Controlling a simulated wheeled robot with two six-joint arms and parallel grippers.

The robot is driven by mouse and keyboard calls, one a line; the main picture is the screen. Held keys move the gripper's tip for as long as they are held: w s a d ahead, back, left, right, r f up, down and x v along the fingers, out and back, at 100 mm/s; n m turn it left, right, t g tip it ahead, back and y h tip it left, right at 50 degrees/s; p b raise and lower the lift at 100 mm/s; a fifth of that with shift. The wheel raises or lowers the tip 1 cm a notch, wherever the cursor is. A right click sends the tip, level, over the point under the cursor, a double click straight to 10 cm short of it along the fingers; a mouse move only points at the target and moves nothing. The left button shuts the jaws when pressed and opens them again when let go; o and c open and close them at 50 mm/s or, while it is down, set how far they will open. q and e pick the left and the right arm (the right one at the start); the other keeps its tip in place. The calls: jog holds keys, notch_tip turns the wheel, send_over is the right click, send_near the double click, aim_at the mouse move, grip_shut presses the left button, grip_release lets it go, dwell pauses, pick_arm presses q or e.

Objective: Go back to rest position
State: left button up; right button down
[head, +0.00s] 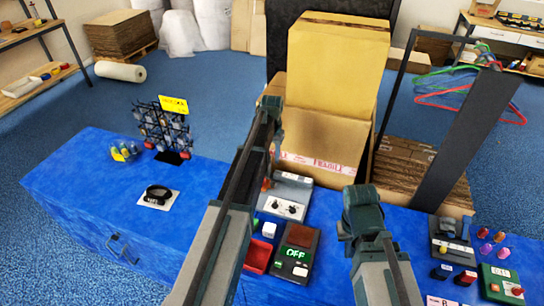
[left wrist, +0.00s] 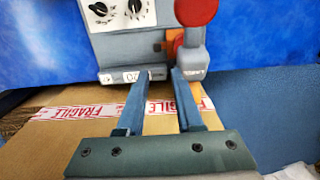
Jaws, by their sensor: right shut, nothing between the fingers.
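My left gripper (head: 276,135) is raised in front of the carton (head: 318,135), whose flap stands up. In the left wrist view the two fingers (left wrist: 160,80) are apart with nothing between them. Below them lie the carton's brown board with red and white FRAGILE tape (left wrist: 80,112) and a grey control box (left wrist: 120,35) with dials and a red-topped part. My right gripper (head: 362,208) is shut and empty, above the blue table right of centre. Its fingertips are hard to make out in the head view.
The blue table (head: 85,190) holds a wire rack of small items (head: 165,130), a black ring on a white card (head: 158,195), a box with a green OFF display (head: 297,252), a red tray (head: 258,258) and switch boxes at right. A dark panel (head: 465,140) leans behind.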

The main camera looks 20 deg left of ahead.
pick_arm(q)
jog(key=s+d+m, duration=0.2)
jog(key=s+d, duration=0.8)
jog(key=s, duration=0.4)
jog(key=s+d+m+y, duration=0.1)
jog(key=s+d, duration=0.9)
jog(key=s, duration=0.4)
jog(key=shift+s+d+m, duration=0.3)
jog(key=shift+m, duration=0.1)
